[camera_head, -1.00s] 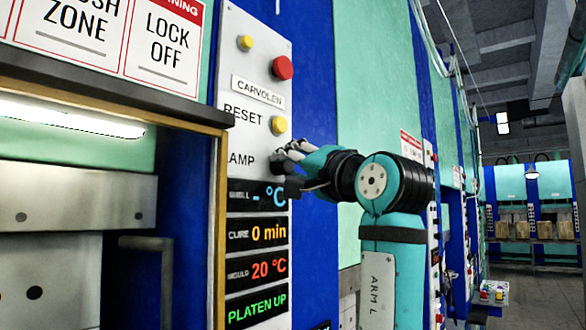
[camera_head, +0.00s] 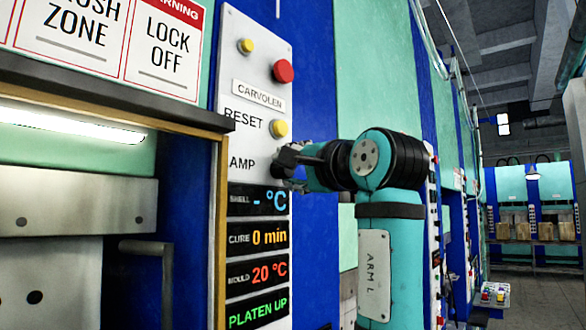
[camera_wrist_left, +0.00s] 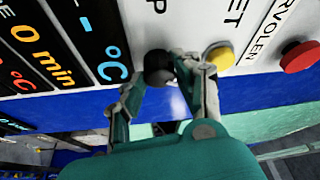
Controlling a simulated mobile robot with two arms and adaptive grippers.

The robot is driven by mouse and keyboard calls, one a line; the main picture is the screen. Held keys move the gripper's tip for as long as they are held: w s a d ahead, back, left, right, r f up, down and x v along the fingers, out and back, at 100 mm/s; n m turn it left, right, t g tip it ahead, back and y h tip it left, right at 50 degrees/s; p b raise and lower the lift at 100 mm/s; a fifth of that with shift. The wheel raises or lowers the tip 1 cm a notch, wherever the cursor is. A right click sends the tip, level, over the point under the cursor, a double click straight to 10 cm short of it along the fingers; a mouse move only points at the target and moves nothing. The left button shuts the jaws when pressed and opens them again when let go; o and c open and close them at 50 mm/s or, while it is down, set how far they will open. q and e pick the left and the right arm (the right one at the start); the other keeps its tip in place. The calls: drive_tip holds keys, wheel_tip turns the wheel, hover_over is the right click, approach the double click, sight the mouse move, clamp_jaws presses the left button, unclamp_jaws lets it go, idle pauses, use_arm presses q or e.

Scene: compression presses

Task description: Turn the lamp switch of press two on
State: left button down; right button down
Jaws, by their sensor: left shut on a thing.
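The press panel (camera_head: 254,60) carries a label cut off to "AMP" in the head view, beside my left gripper (camera_head: 287,160). In the left wrist view a round black switch knob (camera_wrist_left: 157,68) on the panel sits between the fingertips of my left gripper (camera_wrist_left: 168,78), which is shut on it. In the head view the gripper hides the knob. The knob's pointing direction cannot be made out. A white lamp strip (camera_head: 70,126) glows inside the press opening. My right gripper is out of view.
A yellow reset button (camera_head: 279,129) and a red button (camera_head: 283,71) sit above the gripper on the panel. Below it are lit displays (camera_head: 257,237), one reading "PLATEN UP". A bent handle (camera_head: 146,246) stands in the press opening.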

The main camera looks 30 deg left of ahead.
use_arm(q)
drive_tip(key=c, duration=0.9)
unclamp_jaws()
drive_tip(key=shift+a, duration=0.15)
drive_tip(key=shift+c, duration=0.2)
drive_tip(key=v, duration=1.2)
drive_tip(key=shift+f, duration=0.1)
